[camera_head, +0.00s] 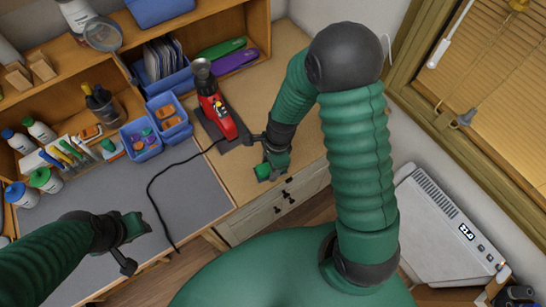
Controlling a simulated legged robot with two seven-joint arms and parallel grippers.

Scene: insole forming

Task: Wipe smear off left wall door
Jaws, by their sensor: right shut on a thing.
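My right gripper (264,158) is over the wooden worktop, beside the red hot-air tool (216,114). It is shut on a small green thing (264,172), mostly hidden by the fingers; I cannot tell what it is. One dark finger reaches close to the tool's base; I cannot tell if they touch. My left gripper (138,246) is over the front edge of the grey mat, with its fingers apart and nothing between them. I see no wall door and no smear in this view.
The grey mat (110,212) has a black cable across it and bottles, pens and blue bins (168,118) at its left and back. Wooden shelves (130,55) stand behind. A drawer front (275,205) is below the worktop. A white heater (440,225) and a blind-covered window (490,70) are right.

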